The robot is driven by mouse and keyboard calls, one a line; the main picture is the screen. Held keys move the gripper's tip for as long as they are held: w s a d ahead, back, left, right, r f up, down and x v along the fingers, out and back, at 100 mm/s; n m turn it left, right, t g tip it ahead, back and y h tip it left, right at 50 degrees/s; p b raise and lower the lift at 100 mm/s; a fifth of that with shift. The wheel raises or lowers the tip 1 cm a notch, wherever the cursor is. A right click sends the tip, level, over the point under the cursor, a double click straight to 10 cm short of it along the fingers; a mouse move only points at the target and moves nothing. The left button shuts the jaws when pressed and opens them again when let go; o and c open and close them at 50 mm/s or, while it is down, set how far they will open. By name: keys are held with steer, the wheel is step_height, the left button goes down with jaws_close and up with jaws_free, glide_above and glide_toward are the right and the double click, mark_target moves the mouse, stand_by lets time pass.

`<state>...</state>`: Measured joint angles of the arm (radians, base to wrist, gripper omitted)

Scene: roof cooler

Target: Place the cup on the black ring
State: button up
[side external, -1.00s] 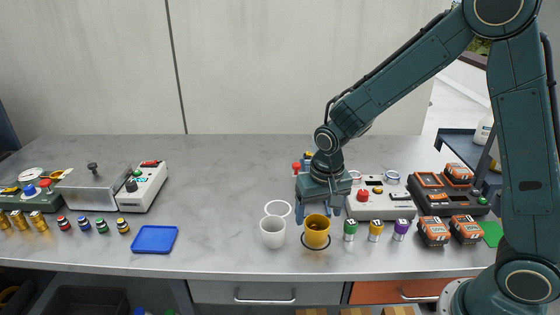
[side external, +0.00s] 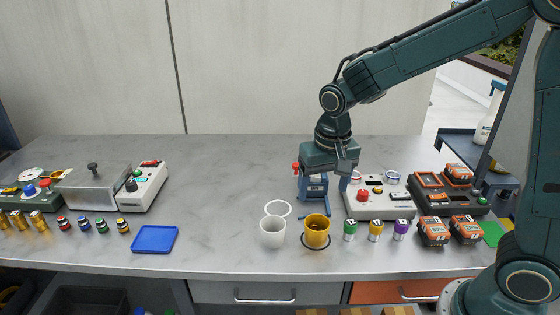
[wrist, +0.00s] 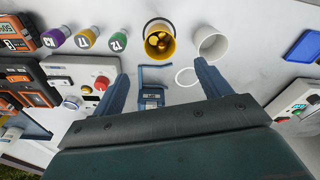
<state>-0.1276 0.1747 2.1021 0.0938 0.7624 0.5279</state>
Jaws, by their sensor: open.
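The yellow cup (side external: 317,229) stands upright at the black ring (side external: 304,244) near the table's front. The ring's outline shows around its base, and the wrist view also shows the cup (wrist: 172,46) with the ring (wrist: 147,24). My gripper (side external: 325,184) is open and empty, above and behind the cup and apart from it. In the wrist view its fingers (wrist: 161,73) are spread wide with no cup between them. A white cup (side external: 272,234) stands just left of the yellow cup, with a white ring (side external: 286,207) lying behind it.
A blue device (side external: 313,191) stands behind the yellow cup, below my gripper. Capped cylinders (side external: 375,231) and a control box (side external: 380,206) are to the right, beside battery packs (side external: 433,232). A blue tray (side external: 155,239) lies left; the table between it and the white cup is clear.

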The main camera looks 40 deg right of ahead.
steer(key=shift+r, duration=0.1)
steer(key=s+d+r+n+t, duration=0.1)
steer(key=s+r+n+t, duration=0.1)
steer(key=s+r, duration=0.3)
steer(key=s+d+r+n+t, duration=0.1)
steer(key=s+r, duration=0.4)
steer(key=s, duration=0.9)
steer(key=shift+d+r+n+t+y, duration=0.35)
steer(key=shift+n+t, duration=0.35)
steer(key=shift+n, duration=0.5)
